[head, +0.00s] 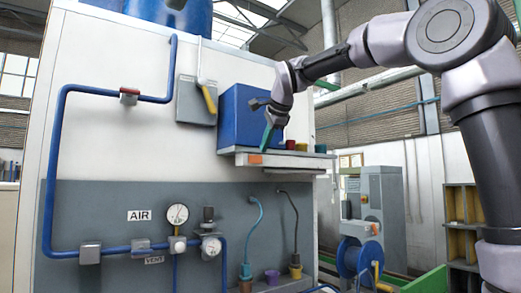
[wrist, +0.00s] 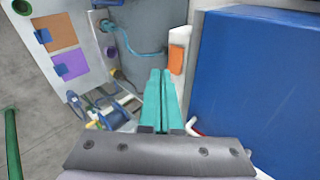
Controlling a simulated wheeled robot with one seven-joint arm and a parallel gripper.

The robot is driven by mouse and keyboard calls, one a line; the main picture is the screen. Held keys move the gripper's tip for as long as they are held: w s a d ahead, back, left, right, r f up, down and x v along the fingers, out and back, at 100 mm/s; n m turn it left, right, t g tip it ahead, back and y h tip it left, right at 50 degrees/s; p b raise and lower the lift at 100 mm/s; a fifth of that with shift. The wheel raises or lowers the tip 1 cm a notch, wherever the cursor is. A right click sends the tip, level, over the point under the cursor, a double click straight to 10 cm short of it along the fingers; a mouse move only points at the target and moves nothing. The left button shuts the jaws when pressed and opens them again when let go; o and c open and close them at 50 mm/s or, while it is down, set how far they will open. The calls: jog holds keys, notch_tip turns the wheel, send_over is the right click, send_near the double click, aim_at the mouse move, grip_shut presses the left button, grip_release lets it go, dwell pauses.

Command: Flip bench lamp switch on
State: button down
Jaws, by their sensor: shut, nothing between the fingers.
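An orange rocker-like piece (head: 254,159) sits on the front edge of the pale shelf (head: 305,163), under the blue box. It may be the lamp switch; no lamp is clearly recognisable. In the wrist view an orange piece (wrist: 177,60) is set in a white housing, just right of my fingertips. My gripper (head: 265,150) has teal fingers pointing down in front of the blue box, just above the shelf edge. In the wrist view my gripper (wrist: 159,72) is shut, with nothing between its fingers. Whether the fingertips touch the orange piece cannot be told.
The blue box (head: 236,118) stands close behind my fingers and fills the right of the wrist view (wrist: 262,75). Small coloured cups (head: 301,147) stand right of it on the shelf. A grey box with a yellow-handled lever (head: 209,98) is at left. Blue pipes (head: 60,170) run along the wall.

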jog(key=v, duration=0.8)
jog(key=shift+s+d, duration=0.1)
jog(key=shift+s, duration=0.05)
